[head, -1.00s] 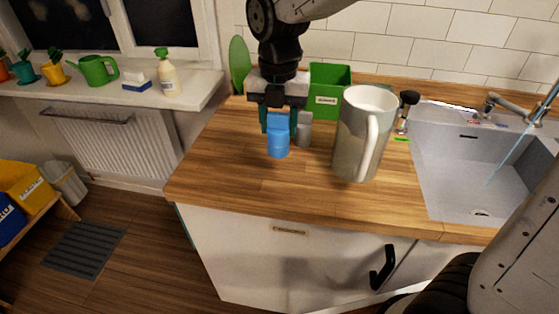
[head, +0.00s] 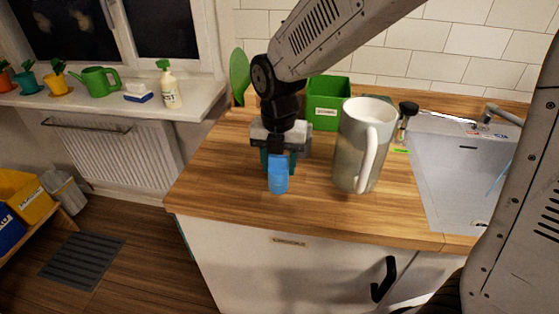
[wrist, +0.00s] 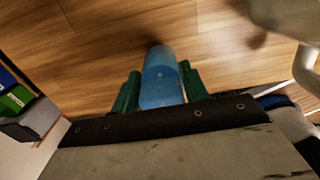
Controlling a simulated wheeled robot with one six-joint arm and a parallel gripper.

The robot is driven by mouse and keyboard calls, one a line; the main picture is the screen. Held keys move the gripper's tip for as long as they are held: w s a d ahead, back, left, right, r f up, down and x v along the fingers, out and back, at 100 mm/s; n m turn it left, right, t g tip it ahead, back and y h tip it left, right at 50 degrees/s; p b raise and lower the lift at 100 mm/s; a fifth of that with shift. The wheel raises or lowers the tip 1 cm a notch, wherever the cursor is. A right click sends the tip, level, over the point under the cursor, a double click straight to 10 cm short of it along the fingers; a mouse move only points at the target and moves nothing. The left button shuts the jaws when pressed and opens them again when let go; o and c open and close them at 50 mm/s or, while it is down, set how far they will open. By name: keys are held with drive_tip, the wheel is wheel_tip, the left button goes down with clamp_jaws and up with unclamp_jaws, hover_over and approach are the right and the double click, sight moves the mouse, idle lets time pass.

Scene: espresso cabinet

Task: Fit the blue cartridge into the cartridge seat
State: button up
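The blue cartridge (head: 278,178) is a small cylinder, upright in the head view, over the wooden counter left of the jug. My gripper (head: 278,163) is above it, teal fingers on either side, shut on its upper part. The wrist view also shows the cartridge (wrist: 161,78) between the green fingers of my gripper (wrist: 161,90), its end projecting past them. I cannot tell how far its lower end is from the counter. I cannot make out the cartridge seat in either view.
A large pale jug (head: 352,155) stands close right of the gripper. A green box (head: 326,104) is behind. The sink (head: 460,170) lies further right. The counter (head: 220,190) is bare to the left and in front. A cabinet handle (head: 384,279) projects below.

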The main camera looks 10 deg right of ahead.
drive_tip(key=shift+o, duration=1.4)
wheel_tip(320, 180, up, 7)
drive_tip(key=shift+w+d, duration=0.1)
drive_tip(key=shift+d, duration=0.05)
drive_tip(key=shift+o, duration=0.6)
drive_tip(key=shift+s+r, duration=0.2)
drive_tip(key=shift+s+f, duration=0.1)
drive_tip(key=shift+s, duration=0.35)
drive_tip(key=shift+w+a+f, duration=0.15)
drive_tip(key=shift+f, duration=1.8)
drive_tip(key=shift+w+a+f, duration=0.1)
drive_tip(key=shift+w+f, duration=0.05)
drive_tip(key=shift+f, duration=1.75)
